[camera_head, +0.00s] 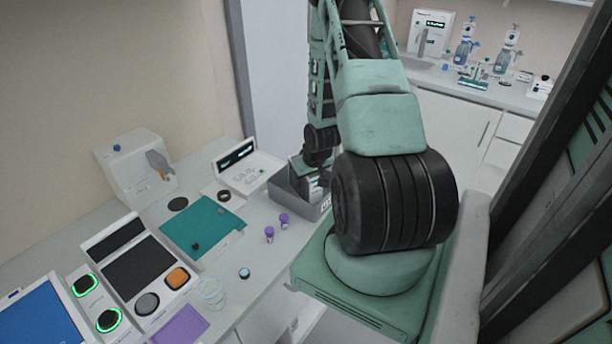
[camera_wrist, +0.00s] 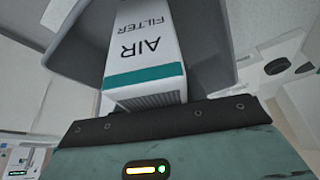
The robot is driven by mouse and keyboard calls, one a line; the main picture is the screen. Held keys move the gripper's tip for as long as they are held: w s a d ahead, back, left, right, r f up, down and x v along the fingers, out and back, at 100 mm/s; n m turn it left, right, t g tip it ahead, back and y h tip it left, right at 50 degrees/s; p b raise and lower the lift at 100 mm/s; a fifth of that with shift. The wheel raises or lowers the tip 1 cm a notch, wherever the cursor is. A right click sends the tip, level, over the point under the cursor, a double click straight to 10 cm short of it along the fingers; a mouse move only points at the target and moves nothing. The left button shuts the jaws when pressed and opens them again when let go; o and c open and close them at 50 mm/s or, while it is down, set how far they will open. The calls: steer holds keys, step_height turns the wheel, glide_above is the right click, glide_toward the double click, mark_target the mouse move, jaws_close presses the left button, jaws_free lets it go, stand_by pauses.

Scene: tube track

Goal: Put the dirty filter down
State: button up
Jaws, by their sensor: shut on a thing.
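In the wrist view a white box-shaped air filter (camera_wrist: 145,45) with a teal band and grey pleated end shows its "AIR FILTER" lettering upside down. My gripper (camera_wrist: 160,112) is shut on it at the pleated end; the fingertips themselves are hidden. The filter's far end lies within the outline of a grey open bin (camera_wrist: 85,55). In the head view my gripper (camera_head: 312,175) is low over the grey bin (camera_head: 284,197) on the counter, and the filter is mostly hidden by the arm. I cannot tell whether the filter touches the bin's floor.
Two purple-capped vials (camera_head: 269,234) stand on the counter left of the bin. A teal mat (camera_head: 202,226) with small dark items lies further left. A back counter (camera_head: 465,90) holds bottles and instruments.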

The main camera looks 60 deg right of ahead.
steer(key=shift+f, duration=0.2)
steer(key=o, duration=1.1)
steer(key=shift+r, duration=0.1)
steer(key=shift+r, duration=0.1)
